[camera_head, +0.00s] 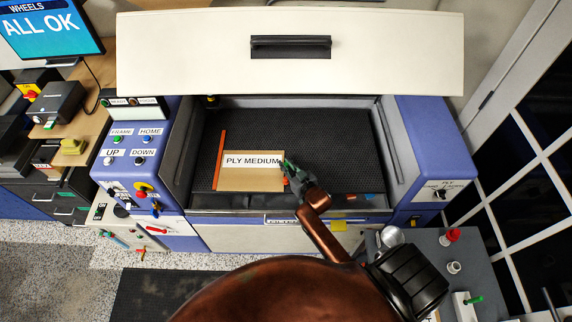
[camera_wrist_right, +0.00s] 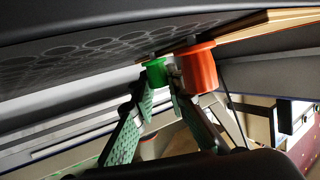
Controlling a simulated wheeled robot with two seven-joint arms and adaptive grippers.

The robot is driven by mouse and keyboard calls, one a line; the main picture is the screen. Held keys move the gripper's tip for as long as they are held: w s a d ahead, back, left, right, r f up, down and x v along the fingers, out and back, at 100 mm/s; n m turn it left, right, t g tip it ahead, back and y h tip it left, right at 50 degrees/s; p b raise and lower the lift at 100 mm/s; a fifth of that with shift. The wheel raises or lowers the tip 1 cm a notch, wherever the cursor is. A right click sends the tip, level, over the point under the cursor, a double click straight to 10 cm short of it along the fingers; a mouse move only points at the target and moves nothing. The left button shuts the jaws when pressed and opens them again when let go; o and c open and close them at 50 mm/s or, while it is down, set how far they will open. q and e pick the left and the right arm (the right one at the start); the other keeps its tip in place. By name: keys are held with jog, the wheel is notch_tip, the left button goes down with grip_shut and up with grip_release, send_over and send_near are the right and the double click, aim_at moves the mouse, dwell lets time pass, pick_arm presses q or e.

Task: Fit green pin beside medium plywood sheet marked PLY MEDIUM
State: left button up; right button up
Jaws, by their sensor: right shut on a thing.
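The medium plywood sheet (camera_head: 250,182), with its PLY MEDIUM label, lies flat on the dark perforated bed (camera_head: 330,130) of the open machine. My right gripper (camera_head: 287,164) is at the sheet's right edge. In the right wrist view my right gripper (camera_wrist_right: 163,90) is shut on the green pin (camera_wrist_right: 154,73), close to the bed surface. A red-orange cylinder (camera_wrist_right: 203,68) is right beside the pin, near the sheet's edge (camera_wrist_right: 262,24). Whether the pin is seated in a hole is hidden. My left gripper is not in view.
An orange strip (camera_head: 222,155) runs along the sheet's left side. The machine's white lid (camera_head: 200,55) is raised. A grey side table (camera_head: 430,255) at the lower right holds a red knob-like piece (camera_head: 452,235) and other small items. The back of the bed is free.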

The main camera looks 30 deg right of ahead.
jog(key=shift+f, duration=0.15)
jog(key=o, duration=0.9)
notch_tip(320, 180, up, 10)
jog(key=shift+f, duration=0.1)
notch_tip(320, 180, down, 10)
jog(key=shift+r, duration=0.2)
jog(key=shift+r+p, duration=0.35)
jog(key=shift+r, duration=0.15)
jog(key=shift+f, duration=0.1)
